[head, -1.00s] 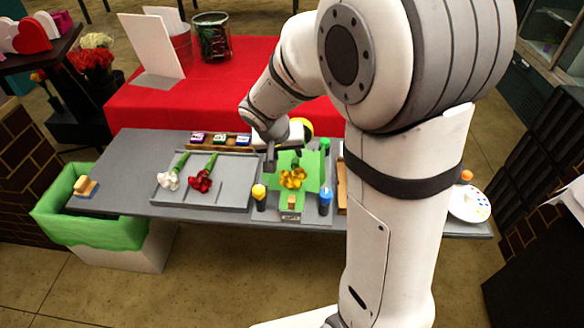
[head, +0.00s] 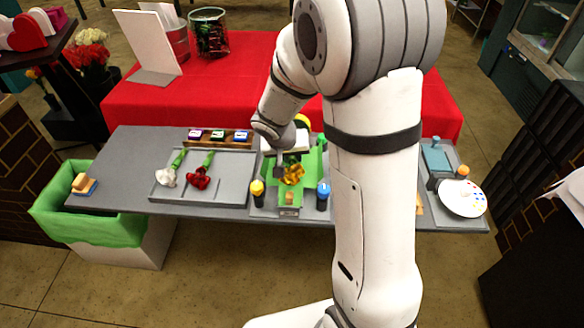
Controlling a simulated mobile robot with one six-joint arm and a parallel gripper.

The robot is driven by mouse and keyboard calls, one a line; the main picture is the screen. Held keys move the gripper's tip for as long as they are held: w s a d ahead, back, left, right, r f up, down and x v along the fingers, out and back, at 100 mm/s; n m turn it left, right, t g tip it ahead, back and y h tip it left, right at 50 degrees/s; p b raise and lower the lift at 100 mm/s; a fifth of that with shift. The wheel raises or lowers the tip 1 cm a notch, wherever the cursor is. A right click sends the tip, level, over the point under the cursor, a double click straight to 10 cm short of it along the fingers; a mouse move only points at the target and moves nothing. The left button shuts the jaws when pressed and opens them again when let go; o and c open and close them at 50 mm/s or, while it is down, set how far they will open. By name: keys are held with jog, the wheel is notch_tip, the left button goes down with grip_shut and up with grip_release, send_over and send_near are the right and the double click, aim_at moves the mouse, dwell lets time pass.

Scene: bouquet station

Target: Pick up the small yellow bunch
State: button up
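The small yellow bunch (head: 293,174) lies on the green paper (head: 309,163) on the grey table. My gripper (head: 284,168) points down right at the bunch, over its upper left side. The fingers cover part of the bunch and its stems. I cannot tell whether they touch it or whether they are open or shut. A white bunch (head: 166,178) and a red bunch (head: 198,181) lie in the grey tray (head: 237,183) to the left.
A yellow-topped bottle (head: 257,193) and a blue-topped bottle (head: 323,196) stand close in front of the paper. A green-lined bin (head: 80,225) is at the left table end. A paint palette (head: 462,199) lies at the right.

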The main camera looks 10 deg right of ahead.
grip_shut()
